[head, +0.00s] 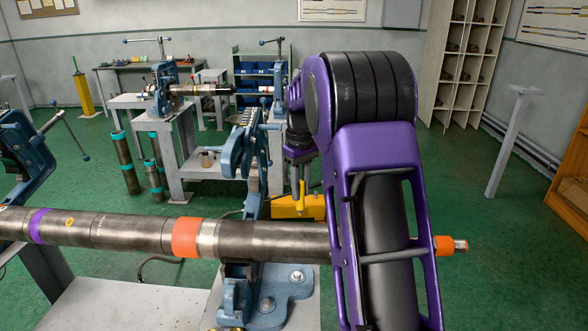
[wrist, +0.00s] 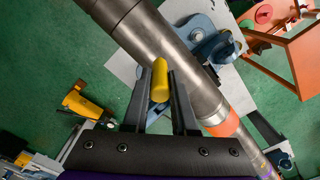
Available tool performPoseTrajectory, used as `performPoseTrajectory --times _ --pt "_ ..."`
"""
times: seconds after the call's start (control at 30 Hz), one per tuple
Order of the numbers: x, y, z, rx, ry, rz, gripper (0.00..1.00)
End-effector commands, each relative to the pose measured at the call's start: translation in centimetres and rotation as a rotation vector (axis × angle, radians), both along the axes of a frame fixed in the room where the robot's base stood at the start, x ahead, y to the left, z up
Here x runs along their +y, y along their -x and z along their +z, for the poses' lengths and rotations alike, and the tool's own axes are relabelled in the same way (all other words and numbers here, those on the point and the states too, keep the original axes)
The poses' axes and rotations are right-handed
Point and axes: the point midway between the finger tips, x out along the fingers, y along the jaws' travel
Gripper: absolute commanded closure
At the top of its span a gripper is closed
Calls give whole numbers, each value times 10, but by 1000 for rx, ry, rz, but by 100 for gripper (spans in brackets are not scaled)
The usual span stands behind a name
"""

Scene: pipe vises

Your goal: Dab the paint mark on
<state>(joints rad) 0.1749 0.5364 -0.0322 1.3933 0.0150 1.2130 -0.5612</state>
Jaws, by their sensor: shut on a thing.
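My gripper (wrist: 160,98) is shut on a yellow cylinder, which looks like a paint marker (wrist: 160,78). In the wrist view its rounded end points towards the steel pipe (wrist: 180,52); I cannot tell whether it touches. In the head view the gripper (head: 300,187) hangs pointing down behind the pipe (head: 110,230), partly hidden by my arm. The pipe lies level across the front, with an orange band (head: 187,237), a purple band (head: 40,225) and a small orange ring-shaped mark (head: 69,222). The marker's tip is not clear.
A blue vise (head: 250,165) stands open-framed beside the pipe's middle, and another vise (head: 22,150) is at the left. A yellow floor unit (head: 285,208) lies beyond the pipe. Further benches with vises (head: 165,95) stand behind. The green floor at the right is mostly clear.

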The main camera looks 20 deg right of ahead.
Motion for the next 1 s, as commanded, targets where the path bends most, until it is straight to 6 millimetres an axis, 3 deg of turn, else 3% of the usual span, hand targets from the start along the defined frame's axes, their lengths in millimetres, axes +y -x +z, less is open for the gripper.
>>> performPoseTrajectory --times 0.1,0.27,1.0 --pt "-5 -4 13 -3 -2 26 100" --pt "-7 -4 14 -2 -3 37 100" --pt "-6 -4 -45 -2 -3 36 100"
